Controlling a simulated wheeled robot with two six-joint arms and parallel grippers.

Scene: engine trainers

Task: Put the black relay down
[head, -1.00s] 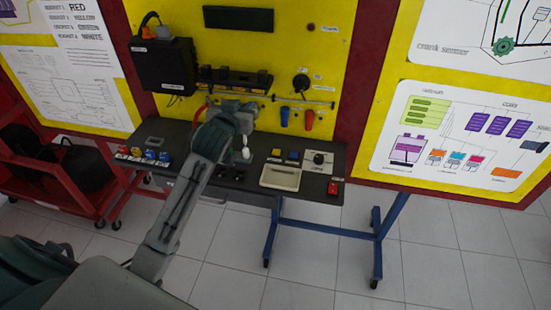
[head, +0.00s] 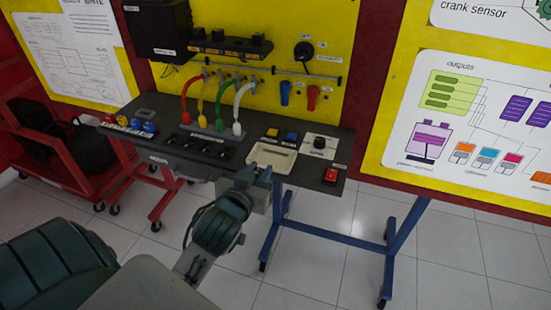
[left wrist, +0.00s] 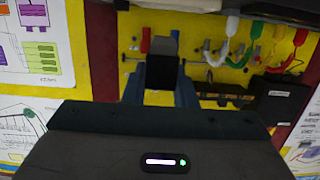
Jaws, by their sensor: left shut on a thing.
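My left gripper (head: 258,178) is at the front edge of the dark bench (head: 333,150), just in front of the beige tray (head: 290,168). In the left wrist view my left gripper (left wrist: 162,75) is shut on the black relay (left wrist: 162,43), a small dark block sticking out past the fingers. In the head view I cannot make out the relay apart from the gripper. My right gripper is not in view.
Red, yellow, green and white leads (head: 201,105) stand on the bench. Blue and yellow buttons (head: 281,135), a knob (head: 319,143) and a red switch (head: 331,174) are near the tray. A red cart (head: 50,145) stands at left.

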